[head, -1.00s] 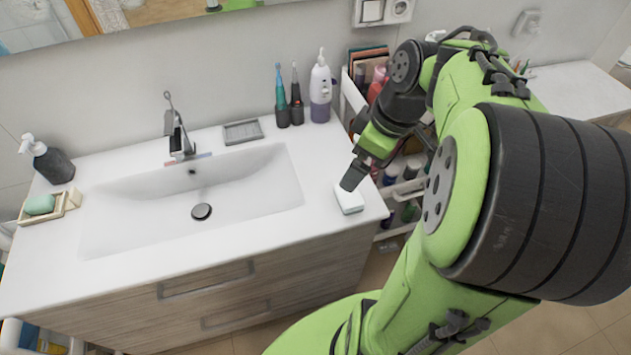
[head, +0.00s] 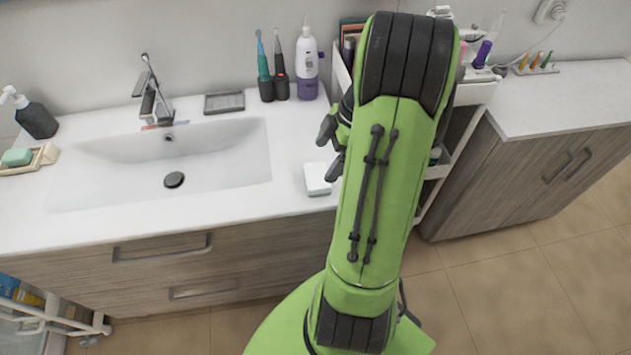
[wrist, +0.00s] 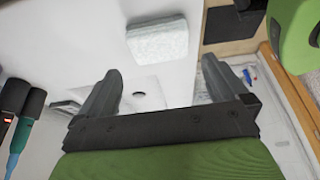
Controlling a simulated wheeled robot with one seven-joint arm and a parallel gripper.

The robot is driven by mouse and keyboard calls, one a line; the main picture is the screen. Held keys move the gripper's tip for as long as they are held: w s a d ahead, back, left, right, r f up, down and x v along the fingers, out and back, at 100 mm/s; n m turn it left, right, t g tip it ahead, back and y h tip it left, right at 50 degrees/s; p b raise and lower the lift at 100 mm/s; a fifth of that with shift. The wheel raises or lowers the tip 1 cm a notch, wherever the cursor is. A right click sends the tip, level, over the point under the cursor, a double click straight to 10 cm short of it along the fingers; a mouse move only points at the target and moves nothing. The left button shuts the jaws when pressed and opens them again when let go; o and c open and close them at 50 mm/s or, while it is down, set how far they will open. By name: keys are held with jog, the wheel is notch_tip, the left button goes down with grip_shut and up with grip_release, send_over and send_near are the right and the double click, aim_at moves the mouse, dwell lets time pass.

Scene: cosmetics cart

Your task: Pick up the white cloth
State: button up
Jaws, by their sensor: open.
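The white cloth (head: 317,178) looks like a small folded block. It lies flat on the white counter, right of the sink. In the wrist view the cloth (wrist: 158,40) shows beyond the fingertips, roughly between their lines. My gripper (head: 331,149) is just above and behind the cloth in the head view, partly hidden by my arm. In the wrist view my gripper (wrist: 160,73) has its two fingers wide apart with nothing between them. The cloth appears apart from both fingers.
The sink basin (head: 215,165) lies left of the cloth. Electric toothbrushes (head: 281,75) and a white and purple bottle (head: 307,70) stand at the counter's back. A white cart (head: 470,95) with cosmetics stands to the right, partly behind my arm. A soap dish (head: 224,102) sits behind the sink.

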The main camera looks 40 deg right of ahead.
aim_at(317, 174)
jog(key=b+x, duration=0.1)
jog(key=x, duration=0.6)
jog(key=shift+d+f, duration=0.1)
jog(key=shift+f, duration=0.35)
jog(key=shift+r, duration=0.1)
jog(key=c, duration=0.8)
notch_tip(317, 174, up, 10)
jog(key=shift+r+p, duration=0.1)
jog(key=shift+p, duration=0.95)
jog(key=o, duration=0.5)
jog(key=shift+c, duration=1.2)
jog(key=shift+w, duration=0.15)
